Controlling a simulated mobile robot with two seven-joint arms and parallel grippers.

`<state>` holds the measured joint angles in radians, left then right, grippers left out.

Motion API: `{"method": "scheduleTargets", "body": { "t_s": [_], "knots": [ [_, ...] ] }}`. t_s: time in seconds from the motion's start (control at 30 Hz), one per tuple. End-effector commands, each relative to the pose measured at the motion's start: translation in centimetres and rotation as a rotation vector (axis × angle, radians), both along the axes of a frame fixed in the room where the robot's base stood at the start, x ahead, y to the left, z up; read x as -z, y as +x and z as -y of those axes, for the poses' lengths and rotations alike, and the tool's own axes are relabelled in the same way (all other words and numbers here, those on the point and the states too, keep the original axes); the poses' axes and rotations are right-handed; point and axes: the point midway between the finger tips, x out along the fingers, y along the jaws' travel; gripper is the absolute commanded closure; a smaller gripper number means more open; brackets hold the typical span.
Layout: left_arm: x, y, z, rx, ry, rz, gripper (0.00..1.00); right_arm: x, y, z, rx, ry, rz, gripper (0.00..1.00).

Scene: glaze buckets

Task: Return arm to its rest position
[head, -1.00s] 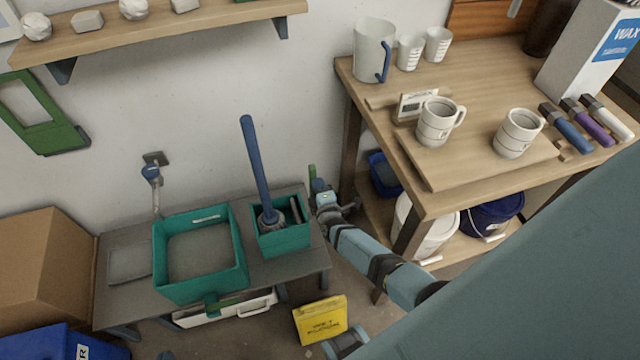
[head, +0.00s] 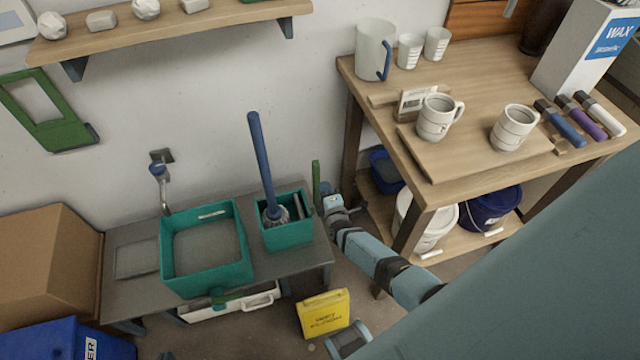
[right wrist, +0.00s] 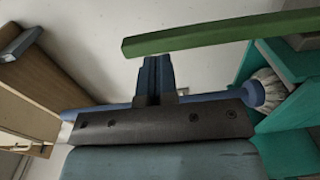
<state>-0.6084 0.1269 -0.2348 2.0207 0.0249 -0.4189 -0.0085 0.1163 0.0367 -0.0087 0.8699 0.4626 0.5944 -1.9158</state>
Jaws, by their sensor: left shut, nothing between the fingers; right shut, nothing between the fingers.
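My right arm reaches in from the lower right in the head view. Its gripper (head: 328,190) is beside the small teal bin (head: 287,236), just right of it and clear of it. In the right wrist view the two fingers (right wrist: 157,62) are together with nothing between them. The blue handle (head: 261,150) of a brush stands in the bin. In the right wrist view this handle (right wrist: 208,97) crosses behind the fingers. A green bar (right wrist: 215,36) lies beyond the fingertips; it also shows upright in the head view (head: 316,178). My left gripper is not in view.
A larger teal tray (head: 207,285) shares the low grey bench (head: 135,285). A yellow sign (head: 324,313) stands on the floor. The wooden table (head: 480,85) at right holds mugs, a jug and a wax box, with buckets below. A cardboard box (head: 45,255) is at left.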

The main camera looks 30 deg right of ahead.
Motion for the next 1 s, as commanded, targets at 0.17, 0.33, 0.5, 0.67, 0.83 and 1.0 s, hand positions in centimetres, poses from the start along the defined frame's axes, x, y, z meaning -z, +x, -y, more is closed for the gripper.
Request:
{"method": "scheduleTargets", "body": {
  "t_s": [0.17, 0.33, 0.5, 0.67, 0.83, 1.0],
  "knots": [
    [-1.9, -0.4, -0.5, 0.010, 0.023, 0.005, 1.00, -0.4, -4.2, -1.0, 0.000, 0.002, -0.005, 1.00],
    [-2.9, -0.4, -0.5, 0.014, 0.027, 0.016, 1.00, -0.3, -7.5, -1.8, 0.000, 0.001, -0.004, 1.00],
    [-3.2, -0.6, -0.3, 0.016, 0.027, 0.011, 1.00, -0.1, -9.3, -2.3, 0.000, 0.000, -0.002, 1.00],
    [-3.2, -0.6, -0.4, 0.016, 0.028, 0.009, 1.00, 0.1, -9.9, -2.4, 0.000, 0.000, -0.002, 1.00],
    [-3.4, -0.5, -0.4, 0.016, 0.027, 0.012, 1.00, 0.1, -9.9, -2.5, -0.003, 0.005, -0.003, 1.00],
    [-3.6, -0.4, -0.4, 0.015, 0.027, 0.015, 1.00, -1.0, -9.5, -3.0, -0.058, 0.125, -0.049, 1.00]
  ]
}}
